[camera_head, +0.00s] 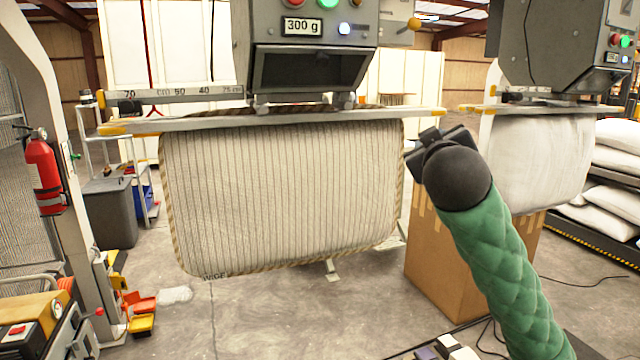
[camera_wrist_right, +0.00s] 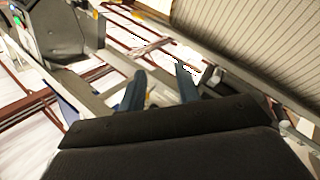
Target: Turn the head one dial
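The near filling head (camera_head: 310,20) is a grey box at the top centre, cut off by the frame's top. Its display (camera_head: 302,27) reads 300 g, with a red and a green button above and a lit white-blue button (camera_head: 344,28) beside it. A small orange knob (camera_head: 413,23) sticks out at the head's right side; I cannot tell for sure whether it is the dial. My right gripper (camera_head: 428,143) is below and right of that knob, apart from it, near the right end of the clamp bar. In the right wrist view its two fingers (camera_wrist_right: 162,88) are apart with nothing held between them. My left gripper is out of view.
A striped pillow cover (camera_head: 285,195) hangs under the clamp bar (camera_head: 270,121), left of my right arm. A second filling head (camera_head: 560,45) with a white cover (camera_head: 540,160) stands at the right. A cardboard box (camera_head: 440,265) stands on the floor behind my arm.

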